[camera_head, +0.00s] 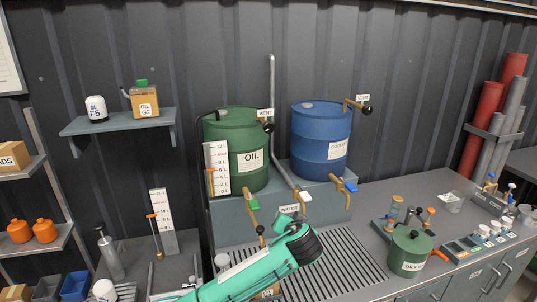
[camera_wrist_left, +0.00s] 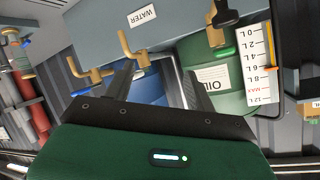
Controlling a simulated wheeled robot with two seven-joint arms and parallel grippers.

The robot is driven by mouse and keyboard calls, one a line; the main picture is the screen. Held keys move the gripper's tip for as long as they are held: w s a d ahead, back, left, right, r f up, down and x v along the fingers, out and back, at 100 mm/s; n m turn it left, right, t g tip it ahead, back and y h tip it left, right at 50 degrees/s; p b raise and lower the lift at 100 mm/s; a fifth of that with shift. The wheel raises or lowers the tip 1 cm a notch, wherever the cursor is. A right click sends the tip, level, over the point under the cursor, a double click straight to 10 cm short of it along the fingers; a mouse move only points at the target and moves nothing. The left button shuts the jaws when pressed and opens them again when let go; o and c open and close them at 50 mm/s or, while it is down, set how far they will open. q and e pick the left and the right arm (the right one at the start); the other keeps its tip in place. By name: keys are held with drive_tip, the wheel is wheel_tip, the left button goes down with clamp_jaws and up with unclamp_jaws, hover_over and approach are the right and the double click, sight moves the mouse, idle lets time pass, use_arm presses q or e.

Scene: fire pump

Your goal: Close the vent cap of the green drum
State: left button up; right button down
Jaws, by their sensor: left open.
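The green drum labelled OIL (camera_head: 240,145) stands on a raised blue-grey stand against the wall. A VENT label (camera_head: 265,113) is at its upper right, with a black vent cap (camera_head: 268,126) on a short fitting beside it; I cannot tell how far the cap is open. My left arm reaches in from the bottom, low in front of the stand; its jaws are hidden in the head view. In the left wrist view my left gripper (camera_wrist_left: 160,72) is open and empty, pointing towards the drums, with the green drum (camera_wrist_left: 232,105) upside down to the right. My right gripper is not in view.
A blue drum (camera_head: 321,142) with its own vent fitting (camera_head: 357,106) stands to the right. A bent grey pipe (camera_head: 272,90) rises between the drums. Brass taps (camera_head: 252,201) jut from the front. A level scale (camera_head: 217,168) covers the green drum's left side. A shelf (camera_head: 120,122) hangs at left.

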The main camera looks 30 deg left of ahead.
use_arm(q)
wheel_tip(320, 180, up, 10)
drive_tip(key=w+a+r+n+t+y, duration=0.1)
drive_tip(key=w+a+n+y, duration=0.1)
drive_tip(key=w+a, duration=0.1)
drive_tip(key=n+y, duration=0.3)
approach(270, 129)
drive_tip(key=p+x, duration=0.2)
drive_tip(key=x, duration=0.1)
drive_tip(key=p+x, duration=0.3)
drive_tip(key=x, duration=0.1)
drive_tip(key=p+x, duration=0.2)
drive_tip(key=x, duration=0.2)
drive_tip(key=shift+a+r, duration=0.1)
drive_tip(key=shift+r, duration=0.15)
drive_tip(key=shift+p+x, duration=0.5)
drive_tip(key=shift+x, duration=0.35)
drive_tip(key=shift+f, duration=0.15)
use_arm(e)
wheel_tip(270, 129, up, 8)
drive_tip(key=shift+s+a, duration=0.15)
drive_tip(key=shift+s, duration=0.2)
use_arm(q)
drive_tip(key=c, duration=1)
